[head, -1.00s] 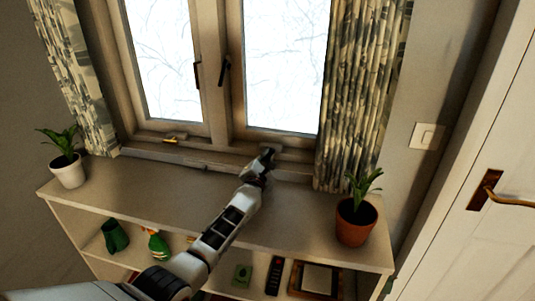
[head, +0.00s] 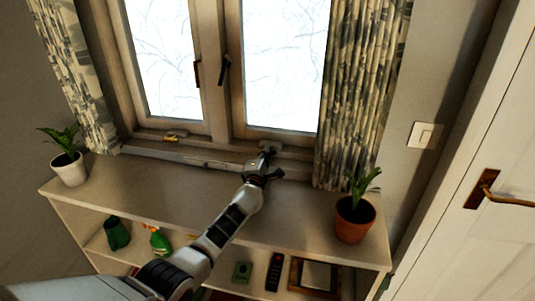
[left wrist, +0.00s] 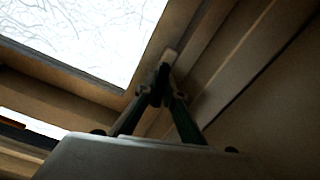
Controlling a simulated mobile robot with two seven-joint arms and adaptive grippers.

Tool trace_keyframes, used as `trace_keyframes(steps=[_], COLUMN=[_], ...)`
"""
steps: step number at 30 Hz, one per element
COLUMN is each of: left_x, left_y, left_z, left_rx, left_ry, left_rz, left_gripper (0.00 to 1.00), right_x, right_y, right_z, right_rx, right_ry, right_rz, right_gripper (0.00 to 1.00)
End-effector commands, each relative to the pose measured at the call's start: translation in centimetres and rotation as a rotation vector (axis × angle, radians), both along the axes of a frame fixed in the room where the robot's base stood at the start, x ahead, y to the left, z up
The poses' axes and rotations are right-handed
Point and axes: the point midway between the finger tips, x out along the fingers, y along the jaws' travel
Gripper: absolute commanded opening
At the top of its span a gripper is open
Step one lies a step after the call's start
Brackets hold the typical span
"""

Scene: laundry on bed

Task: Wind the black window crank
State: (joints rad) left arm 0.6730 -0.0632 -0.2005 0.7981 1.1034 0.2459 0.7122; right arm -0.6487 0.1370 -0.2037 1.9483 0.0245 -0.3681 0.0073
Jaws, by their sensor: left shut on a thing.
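The black window crank (head: 269,152) is at the foot of the right window, just above the sill. My left gripper (head: 266,161) reaches it from below and covers most of it. In the left wrist view my gripper's fingers (left wrist: 162,88) come together on the dark crank (left wrist: 163,73), close to the window frame's lower corner. The gripper is shut on it. The crank's exact angle is hard to tell, as it is small and partly hidden. My right gripper is not in view.
A yellow crank (head: 172,137) sits under the left window. A white-potted plant (head: 68,170) stands at the shelf's left end and a terracotta-potted plant (head: 355,221) at its right. A patterned curtain (head: 362,95) hangs right of the crank. The shelf top (head: 170,190) between is clear.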

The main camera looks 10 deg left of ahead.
Motion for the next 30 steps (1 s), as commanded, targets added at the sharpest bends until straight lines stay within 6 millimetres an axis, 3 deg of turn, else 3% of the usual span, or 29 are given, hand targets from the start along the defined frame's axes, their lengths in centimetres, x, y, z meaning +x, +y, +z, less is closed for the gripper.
trace_keyframes(steps=[8,9,11,23,30], left_x=[0.0,0.0,0.0,0.0,0.0], left_y=[0.0,0.0,0.0,0.0,0.0], left_z=[0.1,0.1,0.1,0.0,-0.2], left_rx=[-0.001,-0.001,-0.001,-0.024,-0.267], left_ry=[-0.001,-0.002,-0.001,-0.001,-0.001], left_rz=[0.000,0.001,0.000,0.000,0.000], left_gripper=[0.00,0.14,0.26,0.26,0.26], right_x=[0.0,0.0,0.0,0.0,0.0], right_y=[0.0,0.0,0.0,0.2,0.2], right_z=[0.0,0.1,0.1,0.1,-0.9], right_rx=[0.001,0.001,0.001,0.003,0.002], right_ry=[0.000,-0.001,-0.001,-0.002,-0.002], right_rz=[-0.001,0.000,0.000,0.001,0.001], right_gripper=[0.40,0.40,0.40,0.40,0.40])
